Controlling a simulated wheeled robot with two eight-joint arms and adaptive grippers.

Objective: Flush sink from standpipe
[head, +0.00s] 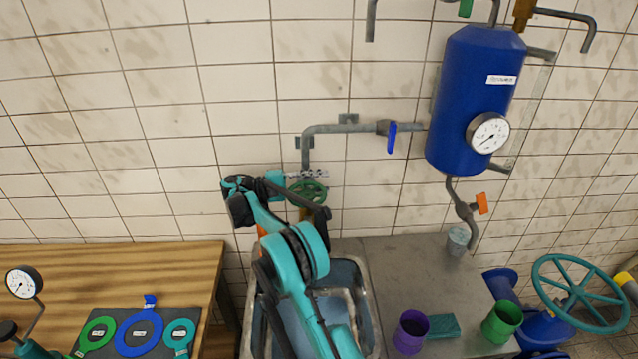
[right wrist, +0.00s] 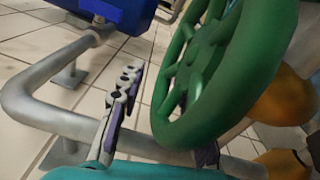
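The standpipe (head: 345,128) is a grey pipe that runs left along the tiled wall and bends down to a green handwheel (head: 313,187) above the sink (head: 362,300). My right arm reaches up over the sink, and my right gripper (head: 303,181) is at the handwheel. In the right wrist view, one pale and purple finger stands left of the green wheel (right wrist: 195,70), apart from its rim. The other finger is mostly hidden behind the wheel. The fingers are spread, and contact cannot be told. A blue lever (head: 391,138) sits on the pipe. My left gripper is out of view.
A blue tank (head: 478,95) with a gauge hangs at right. The grey counter (head: 400,270) holds a purple cup (head: 410,332), a green cup (head: 502,322) and a teal sponge (head: 443,326). A large teal handwheel (head: 580,293) stands far right, a wooden table (head: 150,265) at left.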

